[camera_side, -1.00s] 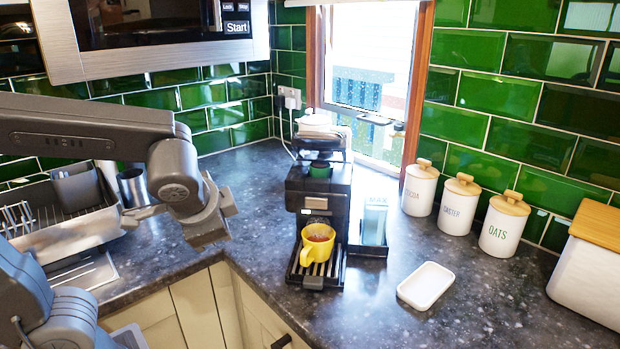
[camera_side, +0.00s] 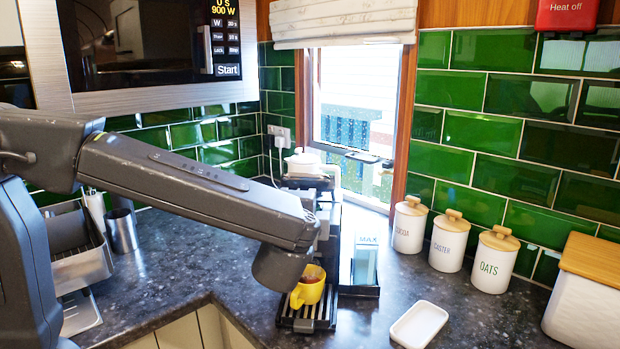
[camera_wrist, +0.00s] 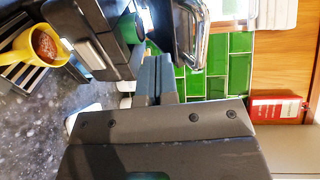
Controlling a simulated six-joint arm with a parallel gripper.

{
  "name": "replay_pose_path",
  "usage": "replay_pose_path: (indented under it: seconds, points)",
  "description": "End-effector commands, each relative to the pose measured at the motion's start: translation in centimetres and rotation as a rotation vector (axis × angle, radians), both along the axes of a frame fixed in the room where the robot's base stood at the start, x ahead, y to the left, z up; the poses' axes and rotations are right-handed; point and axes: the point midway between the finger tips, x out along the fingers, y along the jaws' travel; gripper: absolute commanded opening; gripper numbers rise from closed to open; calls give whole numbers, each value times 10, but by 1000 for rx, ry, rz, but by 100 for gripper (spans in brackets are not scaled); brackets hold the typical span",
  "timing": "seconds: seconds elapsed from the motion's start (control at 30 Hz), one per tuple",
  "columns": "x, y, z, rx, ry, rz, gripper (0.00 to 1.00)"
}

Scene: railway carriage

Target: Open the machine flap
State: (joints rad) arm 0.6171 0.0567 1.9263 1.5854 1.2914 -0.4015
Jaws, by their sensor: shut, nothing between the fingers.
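The black coffee machine (camera_wrist: 92,28) stands on the counter; in the side view my arm covers much of it. In the wrist view a dark flap (camera_wrist: 178,32) with a shiny edge stands off from the machine's top, with a gap between them. How far it is raised I cannot tell. A green round piece (camera_wrist: 134,28) sits at the machine's top. My gripper (camera_wrist: 155,64) is shut and empty, its fingertips close by the gap, below the flap's near edge in the picture. Whether they touch it I cannot tell. In the side view the fingertips are hard to make out.
A yellow cup (camera_side: 309,287) with brown drink stands on the drip tray (camera_side: 322,318). A clear water tank (camera_side: 365,262) stands right of the machine. A white dish (camera_side: 419,325) and several canisters (camera_side: 447,241) are further right. The window (camera_side: 352,120) is behind.

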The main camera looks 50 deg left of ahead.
Motion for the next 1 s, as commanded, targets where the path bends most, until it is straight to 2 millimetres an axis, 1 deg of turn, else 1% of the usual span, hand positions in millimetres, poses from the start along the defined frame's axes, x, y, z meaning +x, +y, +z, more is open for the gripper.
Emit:
replay_pose_path:
  seconds: [0.9,0.97,1.0]
  points:
    - [54,45,-7,-2,1,2,0]
    - [57,49,-8,-2,2,3,0]
    - [56,47,-8,-1,2,1,0]
